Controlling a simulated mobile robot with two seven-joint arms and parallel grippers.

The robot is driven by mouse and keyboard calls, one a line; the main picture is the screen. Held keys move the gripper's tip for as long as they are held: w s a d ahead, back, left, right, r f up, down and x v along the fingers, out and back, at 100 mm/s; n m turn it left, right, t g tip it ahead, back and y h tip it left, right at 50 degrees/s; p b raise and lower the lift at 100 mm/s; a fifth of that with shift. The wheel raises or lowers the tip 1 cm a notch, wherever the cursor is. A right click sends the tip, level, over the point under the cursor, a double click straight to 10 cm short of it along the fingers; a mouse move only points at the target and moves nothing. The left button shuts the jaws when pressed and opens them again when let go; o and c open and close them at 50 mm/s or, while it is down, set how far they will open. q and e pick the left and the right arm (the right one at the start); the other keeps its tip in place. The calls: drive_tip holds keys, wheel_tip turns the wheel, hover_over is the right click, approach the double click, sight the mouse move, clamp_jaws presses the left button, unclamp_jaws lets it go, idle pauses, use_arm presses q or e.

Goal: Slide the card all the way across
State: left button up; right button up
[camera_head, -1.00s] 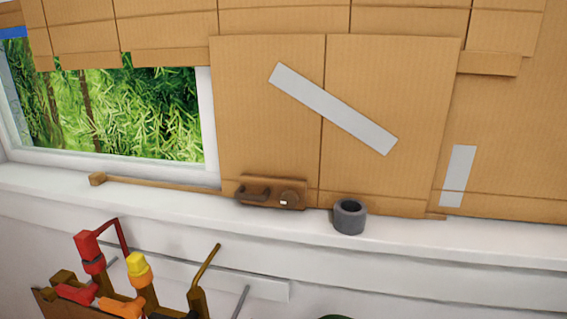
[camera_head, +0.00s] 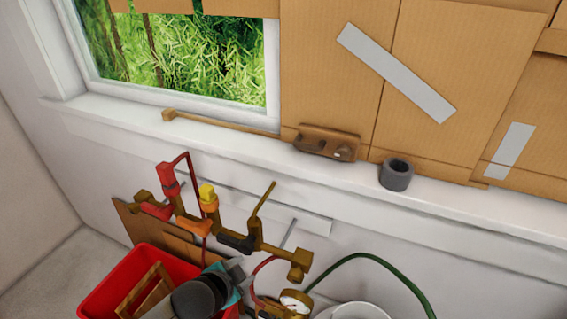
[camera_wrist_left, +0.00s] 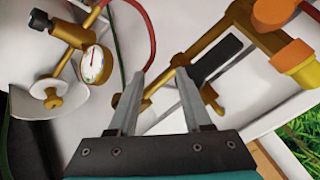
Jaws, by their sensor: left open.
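A large brown cardboard panel (camera_head: 330,85) covers the right side of the window. A grey tape strip (camera_head: 397,72) runs across it and the panel beside it. A brown block with a handle (camera_head: 327,142) sits at its lower edge, by the sill. A thin wooden strip (camera_head: 220,123) runs left from it along the bare window (camera_head: 190,65). My left gripper (camera_head: 236,268) is low in the head view, below the sill and well apart from the panel. In the left wrist view its two fingers (camera_wrist_left: 160,76) are open and empty, with brass pipework behind them. My right gripper is not in view.
Brass pipework (camera_head: 223,229) with red and yellow fittings stands below the sill, close to my left gripper. A gauge (camera_head: 296,303), a green hose (camera_head: 372,258) and a red crate (camera_head: 110,283) are also there. A grey tape roll (camera_head: 396,174) stands on the white sill (camera_head: 480,200).

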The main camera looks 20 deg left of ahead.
use_arm(q)
drive_tip(key=w+a+r+m+t+h, duration=0.2)
drive_tip(key=w+r+m+t, duration=0.35)
drive_tip(key=r, duration=0.85)
drive_tip(key=m+h+p, duration=0.2)
drive_tip(key=m+h, duration=0.3)
drive_tip(key=m, duration=0.4)
approach(306, 148)
drive_tip(key=shift+p+x, duration=0.5)
drive_tip(key=shift+x, duration=4.2)
drive_tip(key=shift+s, duration=0.1)
clamp_jaws()
